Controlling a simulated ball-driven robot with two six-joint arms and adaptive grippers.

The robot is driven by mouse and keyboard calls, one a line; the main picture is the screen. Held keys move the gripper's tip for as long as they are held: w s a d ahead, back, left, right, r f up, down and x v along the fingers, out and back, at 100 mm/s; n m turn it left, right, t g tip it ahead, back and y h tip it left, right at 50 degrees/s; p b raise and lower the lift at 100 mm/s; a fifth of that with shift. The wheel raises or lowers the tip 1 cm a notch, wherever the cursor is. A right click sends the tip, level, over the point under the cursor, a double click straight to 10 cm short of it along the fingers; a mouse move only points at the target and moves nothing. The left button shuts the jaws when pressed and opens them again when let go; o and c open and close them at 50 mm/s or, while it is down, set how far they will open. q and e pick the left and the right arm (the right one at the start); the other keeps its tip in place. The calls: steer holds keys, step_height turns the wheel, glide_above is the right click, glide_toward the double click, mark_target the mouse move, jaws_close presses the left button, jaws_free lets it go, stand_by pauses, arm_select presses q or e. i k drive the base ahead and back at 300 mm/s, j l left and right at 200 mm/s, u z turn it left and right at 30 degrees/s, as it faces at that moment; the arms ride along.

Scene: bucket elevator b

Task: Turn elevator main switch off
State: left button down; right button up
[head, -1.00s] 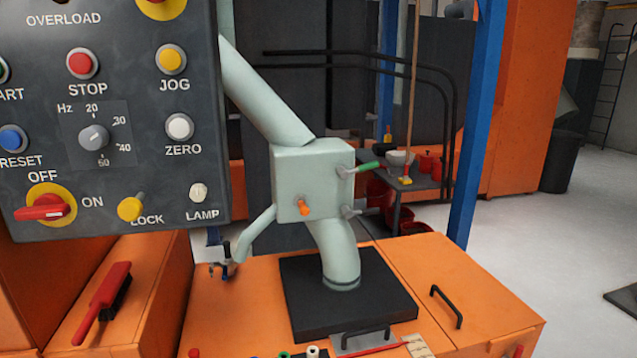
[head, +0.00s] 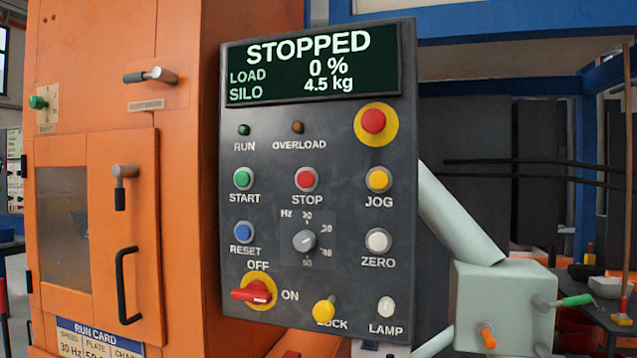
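The main switch (head: 254,292) is a red rotary handle on a yellow disc at the lower left of the dark control panel (head: 335,200). OFF is printed above it and ON to its right. The red handle lies roughly horizontal, its larger end to the left. A yellow lock knob (head: 324,310) sits to its right. The panel display (head: 312,68) reads STOPPED, load 0 %, silo 4.5 kg. Neither of my grippers shows in the head view.
An orange cabinet (head: 190,100) with a latched door (head: 100,230) stands left of the panel. A pale green arm and box (head: 503,300) stand at the lower right, with an orange knob and a green-handled lever. Nothing covers the panel front.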

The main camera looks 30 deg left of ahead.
mark_target(256, 293)
steer(key=u, duration=1.25)
